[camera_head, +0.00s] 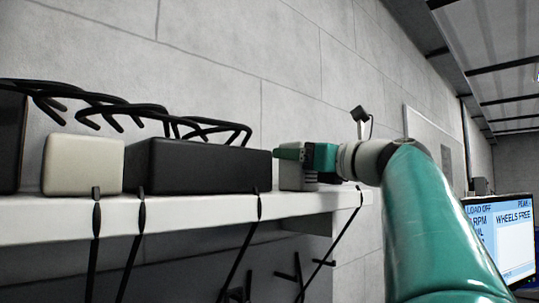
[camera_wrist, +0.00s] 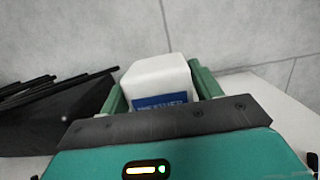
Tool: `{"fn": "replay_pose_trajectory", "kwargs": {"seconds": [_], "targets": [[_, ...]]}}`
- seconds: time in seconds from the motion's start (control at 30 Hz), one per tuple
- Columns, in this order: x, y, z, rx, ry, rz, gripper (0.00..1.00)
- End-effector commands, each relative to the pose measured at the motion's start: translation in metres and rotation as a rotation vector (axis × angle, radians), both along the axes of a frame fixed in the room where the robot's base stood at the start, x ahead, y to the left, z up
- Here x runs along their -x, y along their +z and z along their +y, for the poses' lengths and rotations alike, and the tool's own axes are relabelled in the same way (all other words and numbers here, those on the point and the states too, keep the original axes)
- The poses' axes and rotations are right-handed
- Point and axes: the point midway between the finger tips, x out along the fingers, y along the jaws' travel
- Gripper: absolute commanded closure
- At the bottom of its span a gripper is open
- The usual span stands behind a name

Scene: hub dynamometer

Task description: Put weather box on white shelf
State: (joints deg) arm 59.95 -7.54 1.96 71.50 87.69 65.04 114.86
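The weather box (camera_wrist: 158,78) is a small white box with a blue label, partly legible, in the wrist view. In the head view it shows as a pale grey box (camera_head: 291,157) at the right end of the white shelf (camera_head: 190,207). It looks upright and at shelf level; I cannot tell whether its base bears fully on the shelf. My gripper (camera_head: 305,158) reaches in from the right. Its two green fingers lie along both sides of the box in the wrist view (camera_wrist: 162,88), with no clear gap, so it looks shut on the box. The fingertips are partly hidden.
A black box (camera_head: 200,166) with dark cables stands just left of the weather box. Further left are a cream box (camera_head: 83,164) and another dark box (camera_head: 10,142). The wall is close behind. Thin black straps hang at the shelf front. A monitor (camera_head: 503,235) stands lower right.

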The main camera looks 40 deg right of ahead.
Motion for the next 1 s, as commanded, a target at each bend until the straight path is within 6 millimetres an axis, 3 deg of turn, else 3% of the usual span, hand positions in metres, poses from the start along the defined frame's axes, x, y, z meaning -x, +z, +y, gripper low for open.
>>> {"fn": "replay_pose_trajectory", "kwargs": {"seconds": [0.47,1.0], "targets": [[0.004,0.003,-0.001,0.0,-0.001,0.0,0.24],[0.104,-0.012,-0.015,0.0,-0.001,-0.001,0.24]]}}
